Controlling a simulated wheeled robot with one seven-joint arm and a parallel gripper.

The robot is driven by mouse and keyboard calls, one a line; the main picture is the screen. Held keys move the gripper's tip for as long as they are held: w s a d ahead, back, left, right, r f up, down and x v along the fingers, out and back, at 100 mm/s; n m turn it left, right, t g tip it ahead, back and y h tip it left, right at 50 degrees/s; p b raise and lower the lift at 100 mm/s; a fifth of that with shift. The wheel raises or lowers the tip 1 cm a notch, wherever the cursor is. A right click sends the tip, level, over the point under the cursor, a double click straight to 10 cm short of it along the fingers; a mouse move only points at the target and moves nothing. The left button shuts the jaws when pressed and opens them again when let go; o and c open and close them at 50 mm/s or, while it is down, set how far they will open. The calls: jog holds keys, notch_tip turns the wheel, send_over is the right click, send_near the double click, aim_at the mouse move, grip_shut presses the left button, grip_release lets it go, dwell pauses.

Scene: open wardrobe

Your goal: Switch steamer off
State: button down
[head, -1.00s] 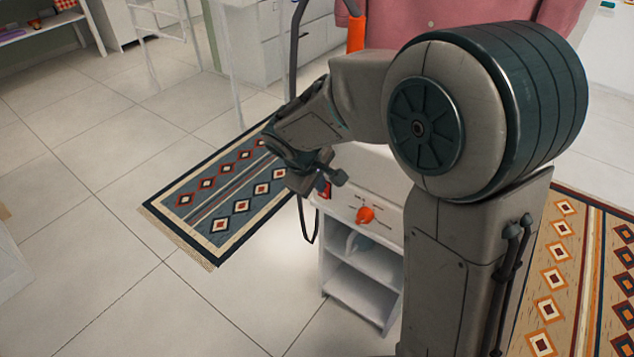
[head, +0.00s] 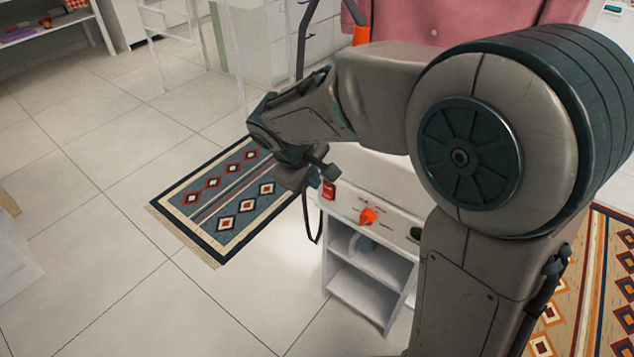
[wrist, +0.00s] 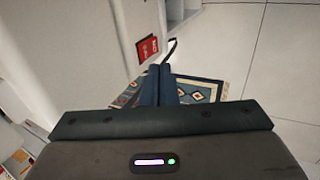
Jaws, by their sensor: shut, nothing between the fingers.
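The steamer is a white cabinet with open shelves (head: 372,290) and a sloped control panel on top. Its red switch (head: 329,190) is at the panel's left end, beside an orange knob (head: 368,216). The red switch also shows in the wrist view (wrist: 147,47), just above and left of the fingertips. My gripper (head: 309,182) is just left of the switch in the head view, with a small gap in the picture. In the wrist view its two dark fingers (wrist: 159,72) are together and empty. Whether they touch the panel cannot be told.
A green button (head: 415,233) is on the panel's right, partly near my arm. A dark cable hangs at the cabinet's left side. A patterned rug (head: 222,205) lies on the tiled floor to the left. A pink garment (head: 440,22) hangs behind. Open floor is at front left.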

jog(key=p+v, duration=0.1)
jog(key=v, duration=0.5)
jog(key=shift+w+d+r, duration=0.15)
jog(key=shift+w+r, duration=0.1)
jog(key=shift+w, duration=0.15)
jog(key=s+d+r+m+y+p, duration=0.1)
jog(key=s+d+r+m+p, duration=0.4)
jog(key=s+d+r+p, duration=0.3)
jog(key=s+d+r+m+g+y+p, duration=0.1)
jog(key=s+d+r+m+p, duration=0.4)
jog(key=r+p, duration=0.8)
jog(key=s+d+y+p, duration=0.1)
jog(key=s+d+p, duration=0.1)
jog(key=shift+s+d+r, duration=0.3)
jog(key=shift+s+d, duration=0.1)
